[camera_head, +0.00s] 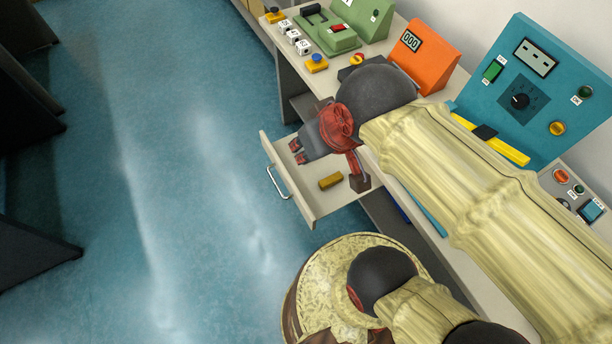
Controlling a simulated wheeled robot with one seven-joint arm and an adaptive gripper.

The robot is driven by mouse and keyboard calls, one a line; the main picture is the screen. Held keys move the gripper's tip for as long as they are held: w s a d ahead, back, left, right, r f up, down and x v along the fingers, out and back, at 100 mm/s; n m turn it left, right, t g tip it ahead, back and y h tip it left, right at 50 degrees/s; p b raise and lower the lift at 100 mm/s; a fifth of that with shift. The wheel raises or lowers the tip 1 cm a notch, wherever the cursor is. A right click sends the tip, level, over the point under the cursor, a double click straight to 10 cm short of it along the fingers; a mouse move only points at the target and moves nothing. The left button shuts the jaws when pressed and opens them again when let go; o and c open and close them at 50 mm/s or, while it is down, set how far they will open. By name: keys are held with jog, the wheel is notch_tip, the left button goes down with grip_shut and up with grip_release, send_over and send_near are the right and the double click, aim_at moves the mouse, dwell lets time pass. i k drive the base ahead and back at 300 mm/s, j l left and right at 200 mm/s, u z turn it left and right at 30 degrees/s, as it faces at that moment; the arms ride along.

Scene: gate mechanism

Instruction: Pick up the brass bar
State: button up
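The brass bar (331,181) is a small yellow-brown block lying in the open drawer (314,209). The drawer is pale, with a metal handle on its front. My gripper (328,167) hangs over the drawer, dark grey with red parts. One finger with red links shows at the left and one with a dark pad at the right. The fingers look spread apart, with nothing seen between them. The bar appears just below the gap in the picture, not held. The exact height of the gripper above the bar cannot be told.
The desk carries a green device (363,17), an orange box with a display (424,55) and a blue panel with a dial (545,90). A yellow bar with a black piece (510,151) lies before the panel. Blue floor (180,200) left of the drawer is clear.

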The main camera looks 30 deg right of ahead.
aim_at(327, 182)
jog(key=i+j, duration=0.25)
jog(key=j, duration=0.15)
jog(key=i+j, duration=0.25)
jog(key=j, duration=0.15)
jog(key=i+j, duration=0.25)
jog(key=j, duration=0.2)
jog(key=i+j+z, duration=0.1)
jog(key=z, duration=2.85)
